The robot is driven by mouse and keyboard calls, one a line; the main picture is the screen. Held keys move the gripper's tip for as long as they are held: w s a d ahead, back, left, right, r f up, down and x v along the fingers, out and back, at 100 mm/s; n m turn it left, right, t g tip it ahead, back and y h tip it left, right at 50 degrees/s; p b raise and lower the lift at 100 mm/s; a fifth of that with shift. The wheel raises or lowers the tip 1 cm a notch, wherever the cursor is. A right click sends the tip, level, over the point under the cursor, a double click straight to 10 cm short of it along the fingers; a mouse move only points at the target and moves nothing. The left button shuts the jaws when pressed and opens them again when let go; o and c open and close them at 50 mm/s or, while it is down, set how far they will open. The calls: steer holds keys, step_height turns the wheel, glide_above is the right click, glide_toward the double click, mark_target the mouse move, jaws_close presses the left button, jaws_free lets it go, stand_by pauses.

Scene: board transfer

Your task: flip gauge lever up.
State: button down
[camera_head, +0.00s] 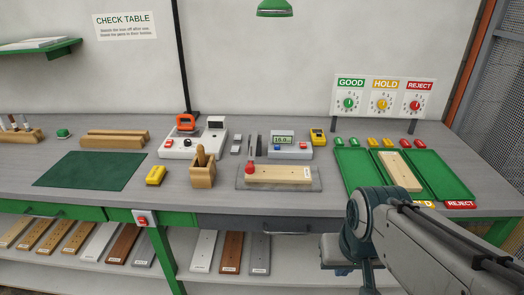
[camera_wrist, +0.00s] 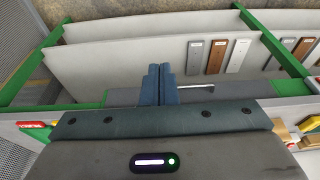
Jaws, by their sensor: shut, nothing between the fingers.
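A pale wooden board (camera_head: 279,174) lies on a grey base plate (camera_head: 312,185) at the middle of the bench. A red knob (camera_head: 249,169) stands at the board's left end; it looks like part of the gauge, but I cannot make out the lever's angle. A grey box with a display (camera_head: 290,146) sits behind the board. My gripper (camera_wrist: 159,68) is shut and empty in the wrist view, in front of the bench and apart from the gauge. In the head view my arm comes in from the lower right, and the fingertips are not clear there.
A wooden block with a handle (camera_head: 202,172) and a yellow box (camera_head: 156,175) stand left of the plate. Green trays (camera_head: 354,176) lie to the right, one with a board (camera_head: 400,171). A drawer handle (camera_wrist: 202,87) is near my fingers. Boards lie on the lower shelf.

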steer(key=w+a+r+m+g+y+p, duration=0.1)
steer(key=w+a+r+m+y, duration=0.15)
steer(key=w+m, duration=0.45)
steer(key=w+a+r+m+g+y+p, duration=0.1)
steer(key=w+a+r+m+p, duration=0.15)
steer(key=w, duration=0.75)
steer(key=w+a+f+m+y, duration=0.1)
steer(key=w+m, duration=0.3)
steer(key=w, duration=0.5)
steer(key=w+a+f+m+g+y+p, duration=0.1)
steer(key=w+a+m+y, duration=0.2)
steer(key=w, duration=0.7)
steer(key=shift+a+f+m+y, duration=0.2)
steer(key=shift+m+y, duration=0.45)
steer(key=shift+m, duration=0.4)
steer(key=shift+s+a+p, duration=0.1)
steer(key=shift+p, duration=0.2)
steer(key=p+x, duration=0.1)
steer(key=x, duration=0.8)
steer(key=shift+a+f, duration=0.25)
steer(key=shift+f, duration=0.05)
steer(key=shift+r, duration=0.1)
